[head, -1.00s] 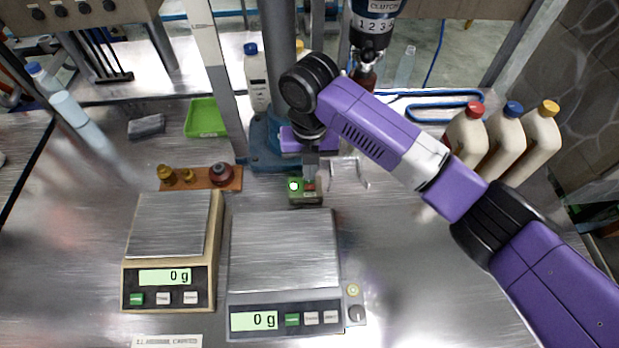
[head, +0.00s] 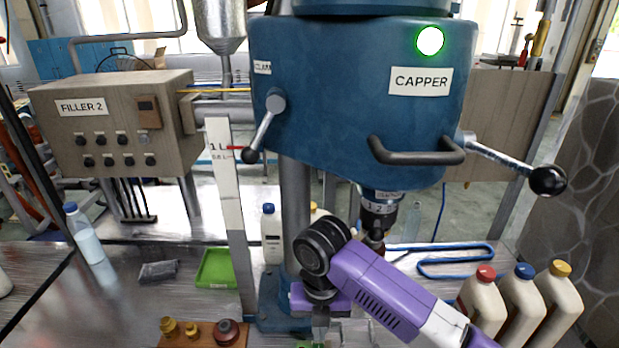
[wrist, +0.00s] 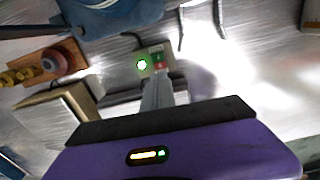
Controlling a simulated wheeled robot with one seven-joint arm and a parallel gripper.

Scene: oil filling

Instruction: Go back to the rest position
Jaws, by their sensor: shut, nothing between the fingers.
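My gripper (head: 320,324) points down in front of the base of the blue capper machine (head: 350,95), with my purple arm reaching in from the lower right. In the wrist view my gripper's fingers (wrist: 157,95) are together with nothing between them. Just past the fingertips in that view is a small control box (wrist: 152,62) with a lit green button and a red one. I cannot tell from the picture whether the fingertips touch the box. The capper's round lamp (head: 430,40) glows green.
A wooden block with brass caps (head: 205,332) lies left of my gripper. A green tray (head: 217,268) is behind it. Several bottles with coloured caps (head: 522,300) stand at the right, near my arm. A blue hose rack (head: 455,262) lies behind them.

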